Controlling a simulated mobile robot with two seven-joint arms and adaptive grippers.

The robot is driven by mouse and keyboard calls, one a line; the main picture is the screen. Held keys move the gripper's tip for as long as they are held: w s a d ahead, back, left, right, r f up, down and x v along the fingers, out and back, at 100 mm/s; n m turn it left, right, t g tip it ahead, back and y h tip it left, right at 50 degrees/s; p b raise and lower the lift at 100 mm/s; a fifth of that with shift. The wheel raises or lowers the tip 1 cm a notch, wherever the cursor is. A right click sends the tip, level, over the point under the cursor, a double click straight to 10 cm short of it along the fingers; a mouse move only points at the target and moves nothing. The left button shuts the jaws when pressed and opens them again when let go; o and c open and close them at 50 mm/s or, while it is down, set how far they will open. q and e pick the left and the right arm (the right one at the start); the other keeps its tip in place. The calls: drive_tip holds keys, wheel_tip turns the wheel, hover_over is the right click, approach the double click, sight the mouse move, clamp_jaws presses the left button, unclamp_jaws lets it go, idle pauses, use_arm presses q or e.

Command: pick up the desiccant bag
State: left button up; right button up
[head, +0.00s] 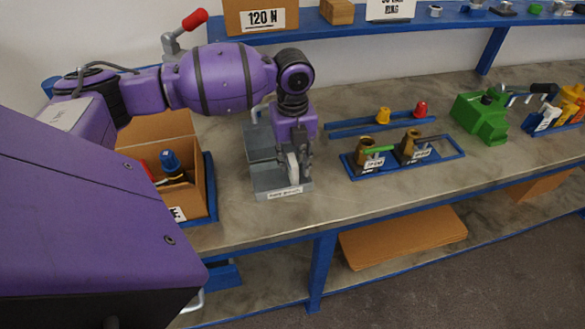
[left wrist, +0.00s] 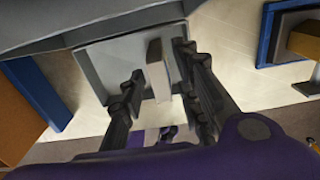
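A pale, narrow upright piece that looks like the desiccant bag (left wrist: 157,72) stands in the grey bin (left wrist: 105,62) in the left wrist view. In the head view a whitish piece (head: 292,167) shows at my left gripper (head: 299,168), partly covered by the fingers. The gripper points down into the grey bin (head: 262,182), which has a white label on its front, too small to read. In the left wrist view the fingers of my left gripper (left wrist: 160,80) are apart, one on each side of the pale piece, with gaps visible. My right gripper is not in view.
A cardboard box (head: 203,178) with a blue-capped item stands left of the bin. A blue tray (head: 445,156) with brass fittings lies to the right, with a green vice (head: 482,117) beyond. A blue shelf (head: 350,25) runs above. The bench front (head: 345,205) is clear.

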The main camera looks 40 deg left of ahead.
use_arm(q)
drive_tip(key=shift+f, duration=0.9)
clamp_jaws()
drive_tip(key=shift+r, duration=0.15)
